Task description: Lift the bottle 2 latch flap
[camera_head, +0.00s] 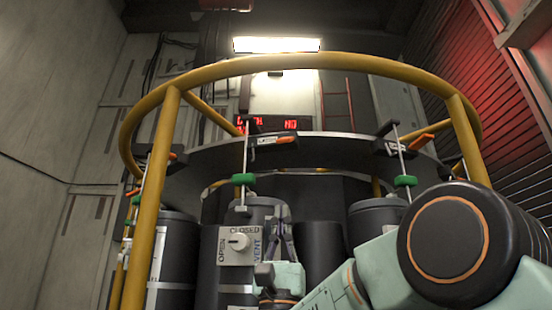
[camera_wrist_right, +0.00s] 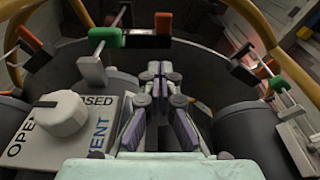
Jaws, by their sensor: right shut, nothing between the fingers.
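A dark bottle (camera_head: 208,290) stands in the rack behind a panel (camera_head: 238,258) marked OPEN, CLOSED and VENT, with a white knob. Above it on the ring is a black latch with an orange tab (camera_head: 285,140); it also shows in the right wrist view (camera_wrist_right: 163,23). Beside it a rod carries a green collar (camera_head: 243,179). I cannot read which bottle is number 2. My right gripper (camera_head: 281,215) is shut and empty, fingers pointing up right of the panel, below the latch and apart from it. In the wrist view its fingertips (camera_wrist_right: 160,70) meet. My left gripper is out of view.
A yellow tubular rail (camera_head: 300,62) with upright posts surrounds the rack. Another bottle (camera_head: 375,222) stands to the right, below a second latch with an orange tab (camera_head: 415,142) and green collar (camera_head: 405,181). My arm covers the lower right. A red lit sign (camera_head: 290,125) is behind.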

